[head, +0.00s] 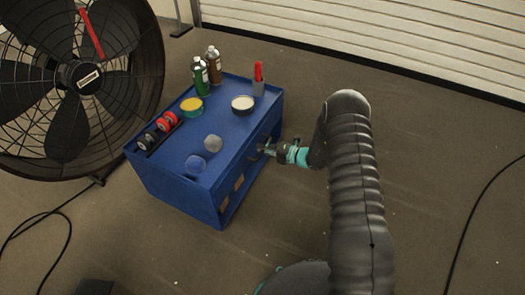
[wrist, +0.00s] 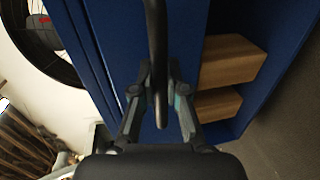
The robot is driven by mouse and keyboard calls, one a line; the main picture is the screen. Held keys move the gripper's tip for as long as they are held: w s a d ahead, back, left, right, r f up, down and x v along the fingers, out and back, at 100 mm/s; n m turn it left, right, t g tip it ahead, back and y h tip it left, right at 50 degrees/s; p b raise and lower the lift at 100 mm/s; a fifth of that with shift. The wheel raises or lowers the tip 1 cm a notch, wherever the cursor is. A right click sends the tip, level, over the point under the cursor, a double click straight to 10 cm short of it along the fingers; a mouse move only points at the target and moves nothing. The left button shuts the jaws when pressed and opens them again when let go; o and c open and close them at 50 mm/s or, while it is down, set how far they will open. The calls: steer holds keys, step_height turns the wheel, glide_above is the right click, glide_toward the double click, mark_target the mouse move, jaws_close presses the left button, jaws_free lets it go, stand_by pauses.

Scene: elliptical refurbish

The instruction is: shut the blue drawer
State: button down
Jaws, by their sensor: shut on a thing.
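The blue cabinet (head: 150,185) stands on the floor at the middle left in the head view. The blue drawer's front (wrist: 120,40) fills the middle of the wrist view, with a dark bar handle (wrist: 157,45) running up in front of it. My gripper (head: 268,150) is at the cabinet's right side, and in the wrist view its two fingers (wrist: 159,88) close around the handle. How far the drawer stands out is hard to tell, since its inside does not show.
Wooden blocks (wrist: 232,60) sit in an open blue bay beside the drawer. Bottles (head: 200,76), tins (head: 243,104) and a red-handled tool (head: 258,76) stand on the cabinet top. A large fan (head: 70,90) is at left. The floor (head: 440,140) at right is mostly clear.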

steer(key=c, duration=1.2)
jaws_free()
steer(key=shift+a, duration=0.25)
steer(key=shift+w+d, duration=0.1)
steer(key=shift+d, duration=0.05)
steer(key=shift+s+d+r, duration=0.15)
steer(key=shift+s+d, duration=0.05)
steer(key=shift+d, duration=0.25)
steer(key=v, duration=1.1)
steer(key=shift+s, duration=0.1)
